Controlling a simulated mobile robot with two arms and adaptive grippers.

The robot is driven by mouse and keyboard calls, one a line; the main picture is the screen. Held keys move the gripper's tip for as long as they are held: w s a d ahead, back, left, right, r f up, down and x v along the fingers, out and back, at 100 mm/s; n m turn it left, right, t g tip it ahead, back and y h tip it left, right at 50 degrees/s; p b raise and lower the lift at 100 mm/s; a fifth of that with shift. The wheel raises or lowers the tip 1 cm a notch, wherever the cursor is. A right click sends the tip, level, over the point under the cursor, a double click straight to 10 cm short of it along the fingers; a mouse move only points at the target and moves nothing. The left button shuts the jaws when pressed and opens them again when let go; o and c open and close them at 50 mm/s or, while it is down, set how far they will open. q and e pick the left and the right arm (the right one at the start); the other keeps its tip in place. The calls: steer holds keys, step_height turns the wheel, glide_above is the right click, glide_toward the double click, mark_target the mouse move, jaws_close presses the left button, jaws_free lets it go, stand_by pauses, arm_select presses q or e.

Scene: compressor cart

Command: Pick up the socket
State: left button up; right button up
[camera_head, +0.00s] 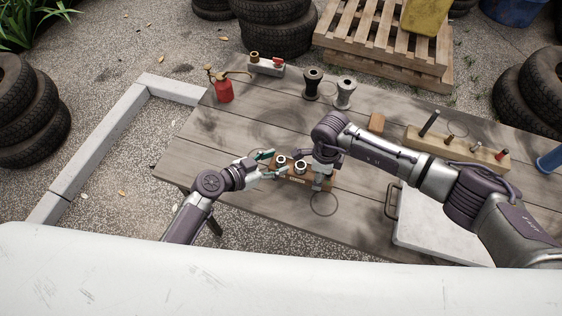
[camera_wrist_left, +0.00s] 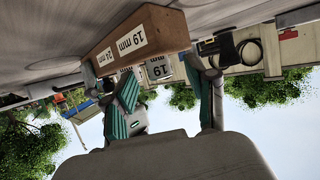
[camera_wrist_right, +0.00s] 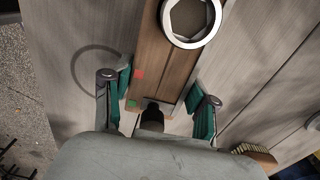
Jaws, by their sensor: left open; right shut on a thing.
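A brown wooden socket rack (camera_head: 297,180) with white size labels lies on the table. Two steel sockets stand on it, the left socket (camera_head: 281,160) and the right socket (camera_head: 300,166). My left gripper (camera_head: 272,164) is open, its teal fingers beside the left socket. In the left wrist view the rack (camera_wrist_left: 165,30) shows labels reading 19 mm. A large hex-mouthed socket (camera_wrist_right: 191,20) sits farther along the rack, and a short dark post (camera_wrist_right: 152,117) stands near my right fingers.
A red oil can (camera_head: 223,88), a grey fitting block (camera_head: 266,67) and two spools (camera_head: 312,84) stand at the back. A wooden peg block (camera_head: 458,150) and a white case (camera_head: 440,222) are at right. The table's left part is clear.

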arm_select(q)
steer(key=shift+w+d+f, duration=0.15)
steer(key=shift+w+d, duration=0.05)
jaws_close()
stand_by(0.3)
arm_select(e)
steer(key=o, duration=1.4)
arm_select(q)
step_height(320, 180, up, 10)
arm_select(e)
steer(key=shift+o, duration=0.2)
steer(key=shift+r, duration=0.1)
